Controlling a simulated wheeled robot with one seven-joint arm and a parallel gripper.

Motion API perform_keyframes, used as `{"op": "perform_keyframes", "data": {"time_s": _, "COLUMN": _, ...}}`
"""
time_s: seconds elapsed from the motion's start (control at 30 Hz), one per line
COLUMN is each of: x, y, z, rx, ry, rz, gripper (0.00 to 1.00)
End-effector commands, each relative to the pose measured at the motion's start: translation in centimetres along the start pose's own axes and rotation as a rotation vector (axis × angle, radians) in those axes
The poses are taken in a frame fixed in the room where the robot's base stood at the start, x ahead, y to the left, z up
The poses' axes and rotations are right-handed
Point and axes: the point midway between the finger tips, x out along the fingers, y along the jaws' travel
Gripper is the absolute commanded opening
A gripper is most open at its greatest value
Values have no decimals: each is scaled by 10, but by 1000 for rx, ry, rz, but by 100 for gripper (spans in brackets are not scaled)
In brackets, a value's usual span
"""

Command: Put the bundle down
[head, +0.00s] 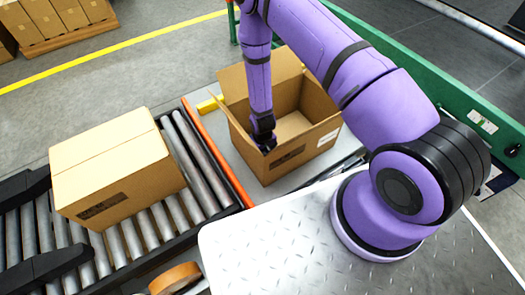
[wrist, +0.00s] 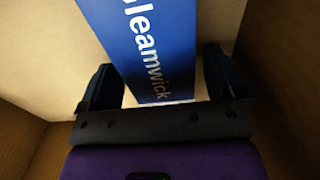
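The bundle (wrist: 145,45) is blue with white "Gleamwick" lettering. It shows in the wrist view, inside a brown carton, reaching between my fingers and up to the top edge. My gripper (wrist: 162,80) is open, with one finger on each side of the bundle. A gap shows at the right finger; the left finger is close to the bundle, and contact there is unclear. In the head view my gripper (head: 264,143) is down inside the open carton (head: 287,165), by its near-left wall. The bundle is hidden in that view.
A closed carton (head: 115,170) sits on the roller conveyor (head: 205,165) to the left. An orange rail runs between the conveyor and the open carton. A tape roll (head: 175,278) lies at the front. The carton's raised flaps and walls surround my gripper closely.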

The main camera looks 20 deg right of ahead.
Motion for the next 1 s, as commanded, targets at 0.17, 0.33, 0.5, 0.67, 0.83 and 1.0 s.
{"op": "perform_keyframes", "data": {"time_s": 0.17, "x": 0, "y": 0, "z": 0, "rx": 0, "ry": 0, "rz": 0, "gripper": 89}}
{"op": "perform_keyframes", "data": {"time_s": 0.33, "x": -7, "y": 0, "z": 0, "rx": 0, "ry": 1, "rz": 0, "gripper": 89}}
{"op": "perform_keyframes", "data": {"time_s": 0.5, "x": -29, "y": 0, "z": -1, "rx": 0, "ry": 1, "rz": 0, "gripper": 89}}
{"op": "perform_keyframes", "data": {"time_s": 0.67, "x": -57, "y": 0, "z": -1, "rx": 1, "ry": 2, "rz": 0, "gripper": 89}}
{"op": "perform_keyframes", "data": {"time_s": 0.83, "x": -86, "y": 0, "z": -1, "rx": 1, "ry": 3, "rz": 1, "gripper": 89}}
{"op": "perform_keyframes", "data": {"time_s": 1.0, "x": -108, "y": 0, "z": -1, "rx": 0, "ry": 2, "rz": 0, "gripper": 89}}
